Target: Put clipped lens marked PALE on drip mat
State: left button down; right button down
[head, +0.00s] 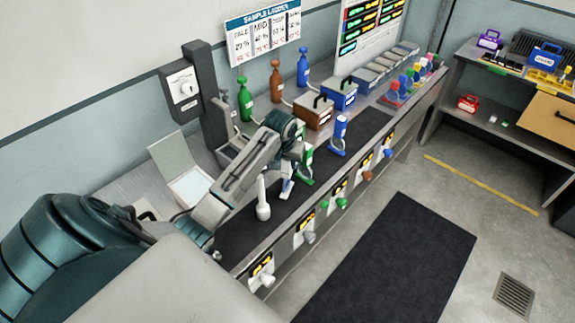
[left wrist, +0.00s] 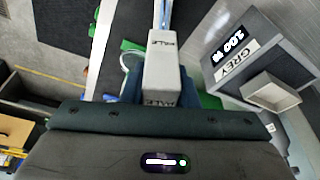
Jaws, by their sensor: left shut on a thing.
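My left gripper (head: 291,165) is over the counter in the head view, pointing down. In the left wrist view, a pale grey block marked PALE (left wrist: 162,70), the clipped lens, sits at the gripper's front, and the gripper is shut on it. Its narrow far end points away from the gripper. In the head view the lens is small and hard to make out among the fingers. A long black mat (head: 250,233) lies along the counter top under the gripper; I cannot tell if it is the drip mat.
A white upright piece (head: 263,198) stands left of the gripper. A green stand (head: 306,168) is close at its right, and a blue one (head: 339,135) farther right. A box marked GREY (left wrist: 245,62) shows in the left wrist view. Bottles (head: 274,82) line the back.

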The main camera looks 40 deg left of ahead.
aim_at(285, 182)
pick_arm(q)
jog(key=shift+f, duration=0.9)
jog(key=c, duration=1.1)
grip_release()
jog(key=shift+v, duration=6.1)
jog(key=shift+s+f, duration=0.1)
